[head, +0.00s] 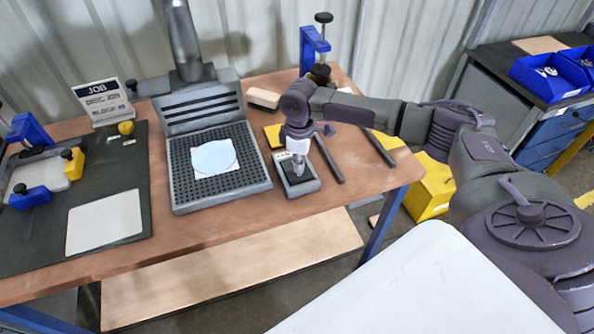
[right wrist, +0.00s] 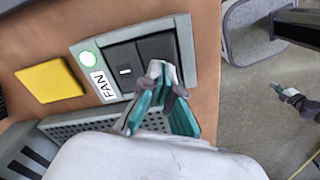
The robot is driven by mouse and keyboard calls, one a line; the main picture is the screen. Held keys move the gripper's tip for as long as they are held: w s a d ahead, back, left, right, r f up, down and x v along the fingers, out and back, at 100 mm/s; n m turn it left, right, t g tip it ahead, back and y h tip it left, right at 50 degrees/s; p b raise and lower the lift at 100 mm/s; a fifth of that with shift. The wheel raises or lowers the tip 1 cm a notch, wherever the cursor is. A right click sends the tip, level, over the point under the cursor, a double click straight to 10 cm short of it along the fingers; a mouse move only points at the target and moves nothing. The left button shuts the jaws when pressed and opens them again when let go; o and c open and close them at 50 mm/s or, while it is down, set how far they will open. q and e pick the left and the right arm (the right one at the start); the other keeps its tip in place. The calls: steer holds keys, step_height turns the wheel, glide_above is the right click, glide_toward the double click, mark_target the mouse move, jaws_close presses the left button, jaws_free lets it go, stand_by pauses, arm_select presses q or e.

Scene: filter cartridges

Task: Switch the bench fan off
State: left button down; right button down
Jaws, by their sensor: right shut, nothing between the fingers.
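The fan switch box (head: 303,187) is a small grey box on the bench, right of the grey perforated extraction unit (head: 262,170). In the right wrist view its dark rocker (right wrist: 124,62) has two halves, the left one bearing a pale dash. A green-ringed round lamp (right wrist: 89,57) with a bright centre and a "FAN" label (right wrist: 103,86) sit beside it. My right gripper (head: 298,172) points down at the box, shut and empty. In the wrist view its fingertips (right wrist: 160,72) overlap the rocker's lower right part; I cannot tell whether they touch. My left gripper is out of view.
A yellow pad (right wrist: 50,80) lies behind the switch box. Dark bars (head: 328,160) lie to its right. A round pale disc (head: 214,158) lies on the perforated bed. A dark mat (head: 40,235) with a job sign (head: 103,102) is at left.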

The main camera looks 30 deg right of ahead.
mark_target(299, 174)
steer(key=shift+f, duration=0.95)
stand_by(0.3)
steer(key=shift+r, duration=0.1)
step_height(299, 174, up, 7)
steer(key=p, duration=0.8)
stand_by(0.5)
